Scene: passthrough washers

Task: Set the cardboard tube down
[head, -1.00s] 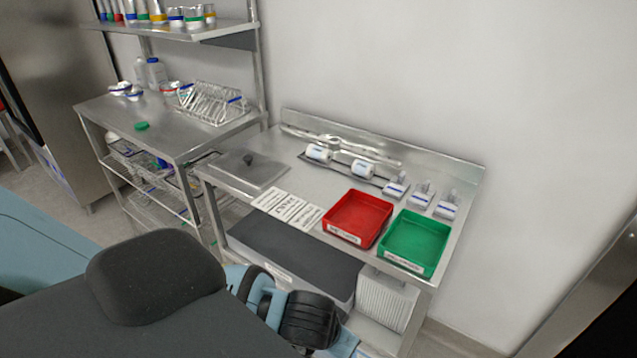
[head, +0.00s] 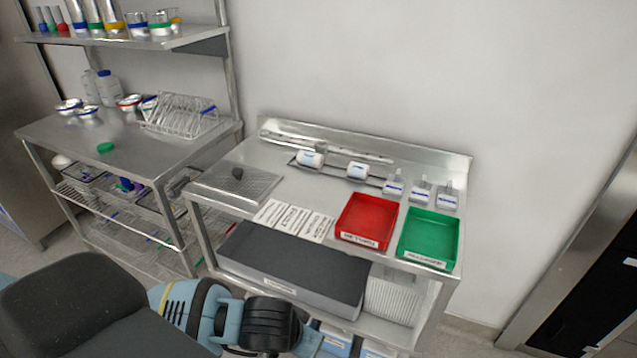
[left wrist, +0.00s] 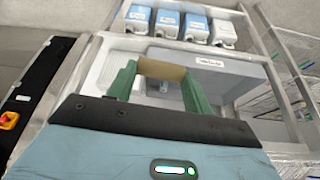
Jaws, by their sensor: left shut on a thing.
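The cardboard tube (left wrist: 162,70) is a short tan piece in the left wrist view. My left gripper (left wrist: 163,76) is shut on it, with a green finger at each end. The tube is held in front of the steel table's lower part, and no surface visibly touches it. In the head view the tube and my gripper's fingers do not show; only my blue and black arm shows at the bottom left. My right gripper is in neither view.
The steel table (head: 262,186) carries a red tray (head: 366,220), a green tray (head: 428,238), printed sheets (head: 294,219), a flat lid (head: 225,190) and white rolls. A rack table (head: 135,150) stands left.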

